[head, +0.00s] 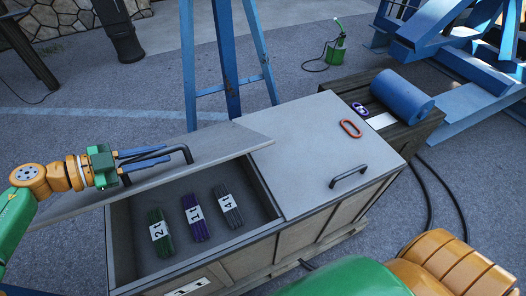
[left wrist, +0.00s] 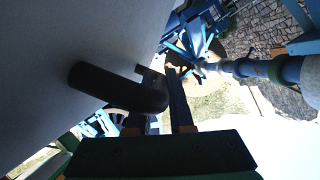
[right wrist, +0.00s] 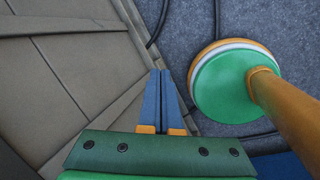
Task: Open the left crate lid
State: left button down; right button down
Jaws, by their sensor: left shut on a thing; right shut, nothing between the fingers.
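The left crate lid (head: 220,143) is a grey panel, raised and tilted above the left half of the crate (head: 118,246). Its black handle (head: 180,150) faces up and also shows in the left wrist view (left wrist: 110,88). My left gripper (head: 160,156) is shut on this handle, its blue fingers at the bar. Inside the open compartment lie three labelled bundles: green 2t (head: 160,232), purple 1t (head: 195,217) and dark grey 4t (head: 228,206). My right gripper (right wrist: 168,78) is shut and empty beside the crate's planked side.
A blue cylinder (head: 402,95) lies on a dark wooden box (head: 424,128). A blue stand (head: 227,60) rises behind the crate. Black cables (head: 440,185) lie on the ground at right.

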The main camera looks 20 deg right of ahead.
jog(key=w+d+r+n+t+h, duration=0.35)
jog(key=w+r+n+t, duration=0.45)
jog(key=w+r+n, duration=0.55)
jog(key=w+a+r+n+t+y, duration=0.1)
jog(key=a+r+n+t+y, duration=0.2)
jog(key=r, duration=0.4)
jog(key=w+a+r+n+t+y, duration=0.1)
jog(key=a+r+n+t, duration=0.25)
jog(key=r+n, duration=0.2)
jog(key=w+a+r+n+t+y, duration=0.1)
jog(key=a+r+n+t+y, duration=0.2)
jog(key=r, duration=0.5)
jog(key=w+r, duration=0.4)
jog(key=w, duration=0.7)
jog(key=shift+w+r+h, duration=0.2)
jog(key=shift+w+h, duration=0.15)
jog(key=shift+w, duration=0.05)
jog(key=shift+t, duration=0.25)
